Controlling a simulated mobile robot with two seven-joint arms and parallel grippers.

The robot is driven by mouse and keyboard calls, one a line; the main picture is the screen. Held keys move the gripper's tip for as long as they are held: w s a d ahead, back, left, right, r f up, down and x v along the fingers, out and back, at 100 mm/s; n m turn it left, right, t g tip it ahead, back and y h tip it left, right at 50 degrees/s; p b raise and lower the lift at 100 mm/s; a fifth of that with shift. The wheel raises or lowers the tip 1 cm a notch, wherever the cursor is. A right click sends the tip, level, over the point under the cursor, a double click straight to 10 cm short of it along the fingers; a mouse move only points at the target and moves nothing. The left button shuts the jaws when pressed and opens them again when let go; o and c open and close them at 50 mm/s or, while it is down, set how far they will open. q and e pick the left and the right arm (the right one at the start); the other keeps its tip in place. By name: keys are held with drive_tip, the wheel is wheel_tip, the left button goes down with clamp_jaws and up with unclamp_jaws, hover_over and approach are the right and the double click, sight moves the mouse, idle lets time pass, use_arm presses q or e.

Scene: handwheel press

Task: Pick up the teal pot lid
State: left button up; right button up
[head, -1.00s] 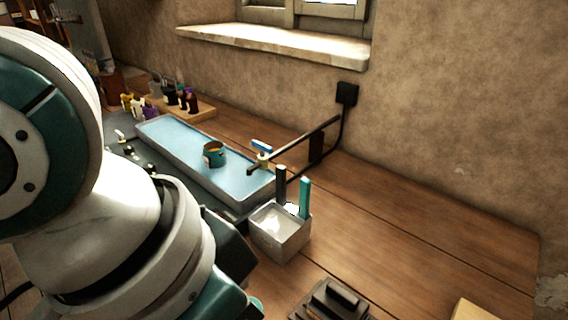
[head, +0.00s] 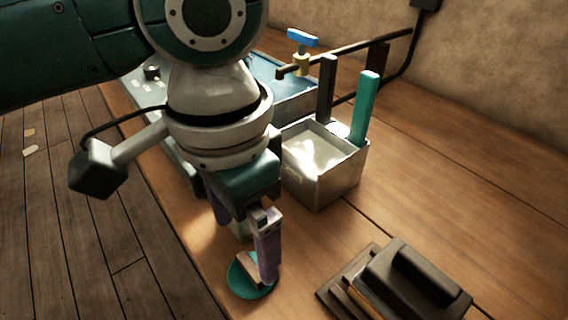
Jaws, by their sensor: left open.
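The teal pot lid (head: 239,280) is a small round disc lying on the wooden bench near its front edge, at the lower middle of the head view. My left gripper (head: 250,257) points down right over it and is open. The nearer finger hangs in front of the lid and covers part of it. The other finger is farther back, partly hidden. I cannot tell whether either finger touches the lid. My right gripper is not in view.
A square pale container (head: 326,180) with one dark and one teal upright handle stands just behind the gripper. A dark stepped block (head: 415,280) sits to the right. Behind are a blue basin (head: 290,95) and a tap with a blue handle (head: 303,38).

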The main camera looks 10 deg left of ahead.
sight(250, 266)
use_arm(q)
drive_tip(key=f, duration=0.2)
drive_tip(key=f+b, duration=0.1)
drive_tip(key=f, duration=0.2)
drive_tip(key=shift+s+d, duration=0.15)
drive_tip(key=shift+s, duration=0.05)
drive_tip(key=c, duration=1.4)
